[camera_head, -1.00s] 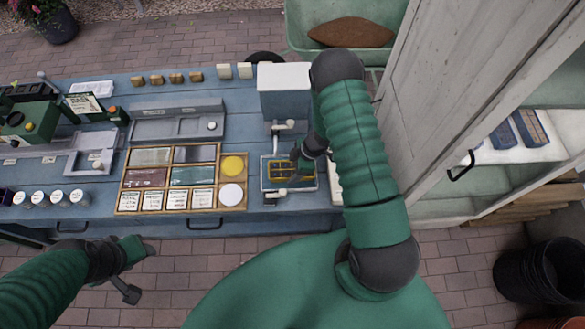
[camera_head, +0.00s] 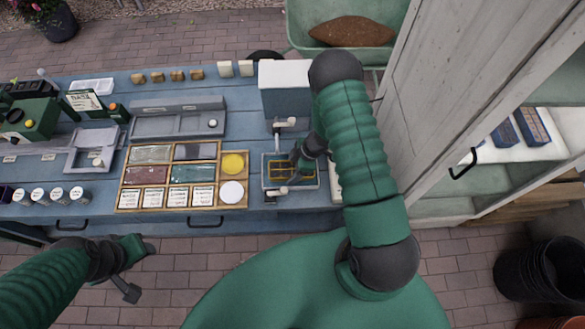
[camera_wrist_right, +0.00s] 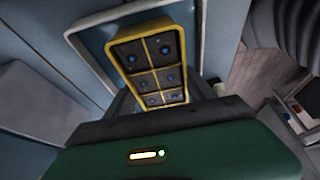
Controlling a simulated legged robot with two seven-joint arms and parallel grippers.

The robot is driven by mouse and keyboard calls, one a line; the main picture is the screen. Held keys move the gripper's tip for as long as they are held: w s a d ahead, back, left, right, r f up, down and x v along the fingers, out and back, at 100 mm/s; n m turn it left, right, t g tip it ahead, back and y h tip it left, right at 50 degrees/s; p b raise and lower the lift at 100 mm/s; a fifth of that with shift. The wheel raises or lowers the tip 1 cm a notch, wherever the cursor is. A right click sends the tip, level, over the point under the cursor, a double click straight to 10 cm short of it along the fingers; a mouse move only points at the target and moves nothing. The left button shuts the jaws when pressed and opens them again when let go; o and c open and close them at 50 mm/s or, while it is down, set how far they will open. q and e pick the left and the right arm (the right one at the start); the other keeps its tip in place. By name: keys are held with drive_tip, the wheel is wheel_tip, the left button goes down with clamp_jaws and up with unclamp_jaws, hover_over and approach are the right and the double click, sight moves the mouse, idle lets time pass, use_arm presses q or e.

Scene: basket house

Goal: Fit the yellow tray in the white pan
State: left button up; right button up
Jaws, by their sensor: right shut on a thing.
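The yellow tray (camera_head: 279,171) is a small yellow-rimmed frame with dark compartments. It shows over the white pan (camera_head: 310,187), a shallow pale-rimmed rectangle at the table's front right. My right gripper (camera_head: 298,164) is shut on the tray, at its right side in the head view. In the right wrist view the tray (camera_wrist_right: 140,29) lies within the pan's outline, beside the pan's pale rim (camera_wrist_right: 88,40), and my fingers (camera_wrist_right: 165,92) are at its near end. I cannot tell whether it rests on the pan's floor. My left gripper (camera_head: 140,270) is open and empty, in front of the table.
White-handled taps (camera_head: 285,123) stand just behind the pan and at its front edge. A pale box (camera_head: 285,88) is behind them. A wooden seed case (camera_head: 180,177) lies to the left. A white cabinet (camera_head: 440,90) stands to the right.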

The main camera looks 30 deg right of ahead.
drive_tip(key=o, duration=1.6)
drive_tip(key=shift+a, duration=0.1)
drive_tip(key=shift+c, duration=0.2)
drive_tip(key=o, duration=0.4)
wheel_tip(320, 180, up, 2)
drive_tip(key=p, duration=0.2)
drive_tip(key=shift+r+p, duration=0.2)
drive_tip(key=shift+p, duration=0.1)
drive_tip(key=r+p, duration=0.2)
drive_tip(key=shift+s+r, duration=0.2)
drive_tip(key=shift+r, duration=0.2)
drive_tip(key=shift+w+r+p, duration=0.25)
drive_tip(key=shift+r+p, duration=0.55)
drive_tip(key=shift+p, duration=0.3)
drive_tip(key=shift+r+p, duration=0.65)
drive_tip(key=shift+r, duration=0.05)
drive_tip(key=shift+s, duration=0.1)
